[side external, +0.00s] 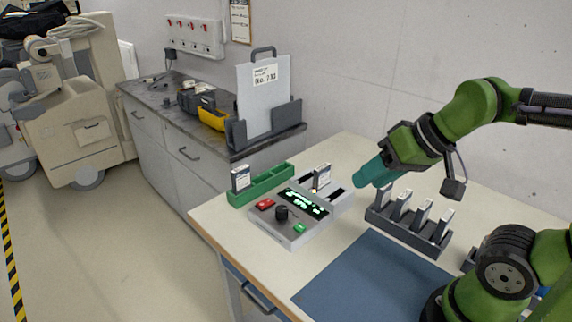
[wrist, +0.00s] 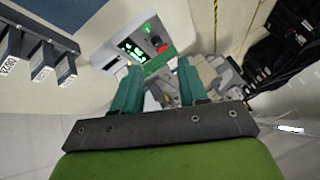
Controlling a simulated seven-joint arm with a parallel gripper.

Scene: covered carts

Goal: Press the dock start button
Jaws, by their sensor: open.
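The grey dock (side external: 290,222) stands on the table with a lit green display (side external: 303,202), a red button (side external: 265,203), a black knob (side external: 281,213) and a green button (side external: 299,228). No start label is readable. A drive (side external: 321,177) stands upright in one dock slot; another slot looks empty. The wrist view also shows the dock's display (wrist: 132,50), green button (wrist: 147,28) and red button (wrist: 163,48). My gripper (side external: 363,182) is in the air right of the dock, apart from it. Its teal fingers (wrist: 158,67) are open with nothing gripped.
A green tray (side external: 262,187) holding a drive is left of the dock. A dark rack (side external: 408,227) with several upright drives stands at right, close to my gripper. A blue mat (side external: 370,282) lies clear in front. A grey counter (side external: 170,98) is behind.

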